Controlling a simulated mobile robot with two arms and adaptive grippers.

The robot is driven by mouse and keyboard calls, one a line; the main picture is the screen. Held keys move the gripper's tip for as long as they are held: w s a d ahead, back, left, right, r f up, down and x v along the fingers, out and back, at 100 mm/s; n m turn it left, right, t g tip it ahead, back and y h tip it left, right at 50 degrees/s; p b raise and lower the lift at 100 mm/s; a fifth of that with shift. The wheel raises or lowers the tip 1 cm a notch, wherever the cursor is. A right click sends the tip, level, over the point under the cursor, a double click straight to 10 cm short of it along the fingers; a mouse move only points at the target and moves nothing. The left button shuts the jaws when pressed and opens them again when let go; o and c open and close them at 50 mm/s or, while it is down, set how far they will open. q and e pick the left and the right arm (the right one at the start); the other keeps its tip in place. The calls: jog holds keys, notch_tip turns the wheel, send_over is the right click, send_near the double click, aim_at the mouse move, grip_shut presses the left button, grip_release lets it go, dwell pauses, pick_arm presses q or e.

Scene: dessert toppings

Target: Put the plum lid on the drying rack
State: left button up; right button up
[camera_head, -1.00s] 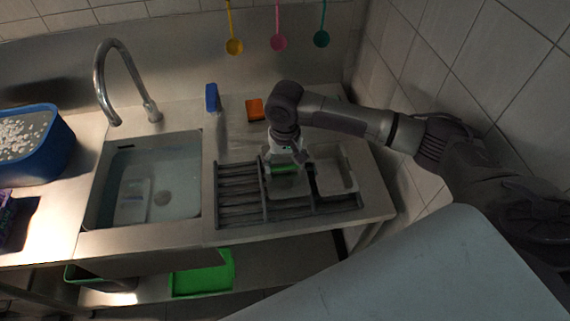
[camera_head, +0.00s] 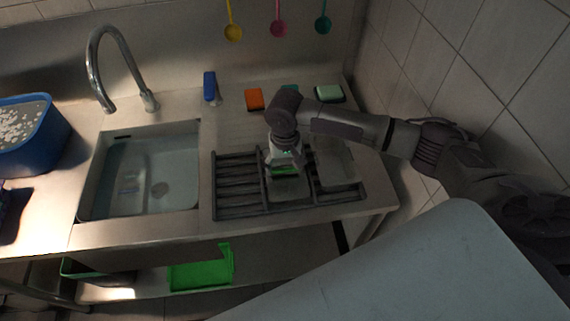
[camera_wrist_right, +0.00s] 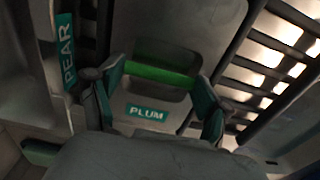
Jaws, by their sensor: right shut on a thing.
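The plum lid (camera_wrist_right: 147,92) is a grey lid with a teal PLUM label and a green grip bar. It also shows in the head view (camera_head: 290,189), at the drying rack (camera_head: 238,211). My right gripper (camera_head: 285,170) is above it, pointing down. In the right wrist view, the fingers of my right gripper (camera_wrist_right: 158,78) are at both ends of the green bar, shut on the lid. The lid looks roughly flat among the dark rack bars; I cannot tell whether it touches them. My left gripper is not in view.
A second lid labelled PEAR (camera_wrist_right: 66,60) is close beside the plum lid; a pale lid (camera_head: 337,163) is on the rack's right part. The sink (camera_head: 145,170) is to the left. Sponges, orange (camera_head: 254,99) and pale green (camera_head: 329,93), lie behind. Bars on the rack's left are clear.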

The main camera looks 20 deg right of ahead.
jog(key=o, duration=1)
jog(key=shift+o, duration=0.4)
